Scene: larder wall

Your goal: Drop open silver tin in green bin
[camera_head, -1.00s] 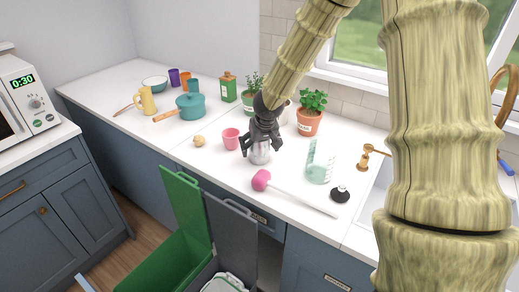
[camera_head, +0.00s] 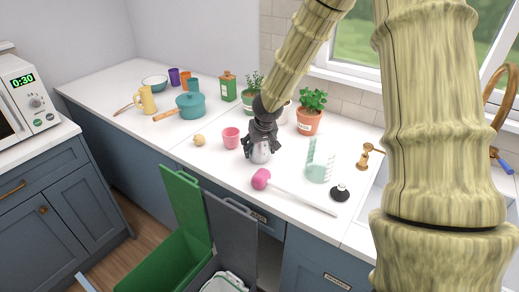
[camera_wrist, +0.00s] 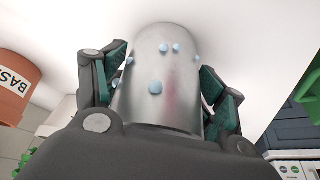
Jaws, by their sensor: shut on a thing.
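The silver tin (camera_head: 260,153) stands on the white counter in the head view, below my gripper (camera_head: 261,147). My gripper is shut on the tin, with a finger on each side of it. In the wrist view the tin (camera_wrist: 160,85) fills the middle between the dark fingers, and several pale blue spots show on its grey side. I cannot see whether its top is open. The green bin (camera_head: 165,262) is pulled out below the counter at the front, with its green lid (camera_head: 184,205) raised.
A pink cup (camera_head: 231,138) stands just left of the tin. A pink-headed mallet or plunger (camera_head: 262,179) lies in front. A clear teal-tinted container (camera_head: 319,166) and a potted plant (camera_head: 310,118) stand to the right. A grey bin (camera_head: 232,235) with raised lid sits beside the green one.

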